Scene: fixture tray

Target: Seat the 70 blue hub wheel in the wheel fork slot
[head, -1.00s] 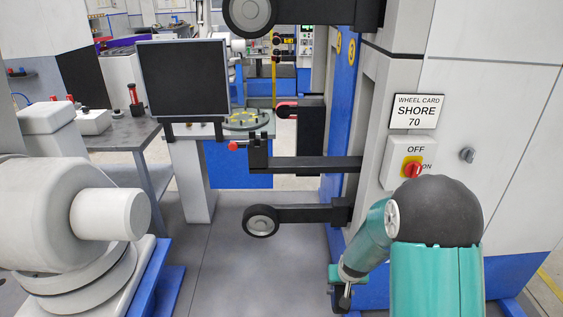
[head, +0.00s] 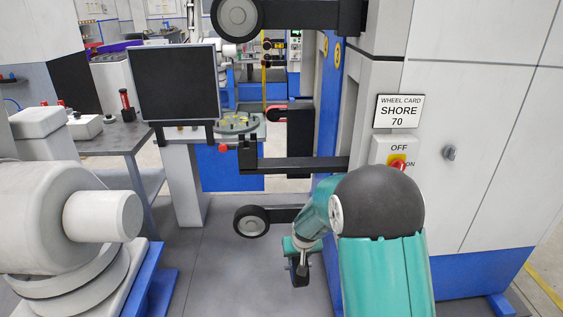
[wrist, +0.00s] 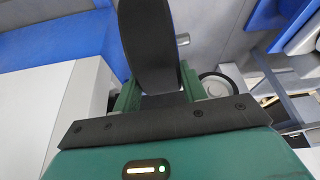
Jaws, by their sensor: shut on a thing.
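My gripper (head: 298,250) hangs low in front of the machine, left of my teal arm. It is shut on a dark wheel (head: 299,272). A card (head: 400,111) on the machine reads "WHEEL CARD SHORE 70".
Black wheels with grey hubs are mounted above (head: 237,15) and below (head: 251,221) the fork. A dark monitor (head: 173,83) stands behind at left. A large white machine (head: 60,215) fills the left foreground. The floor between is open.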

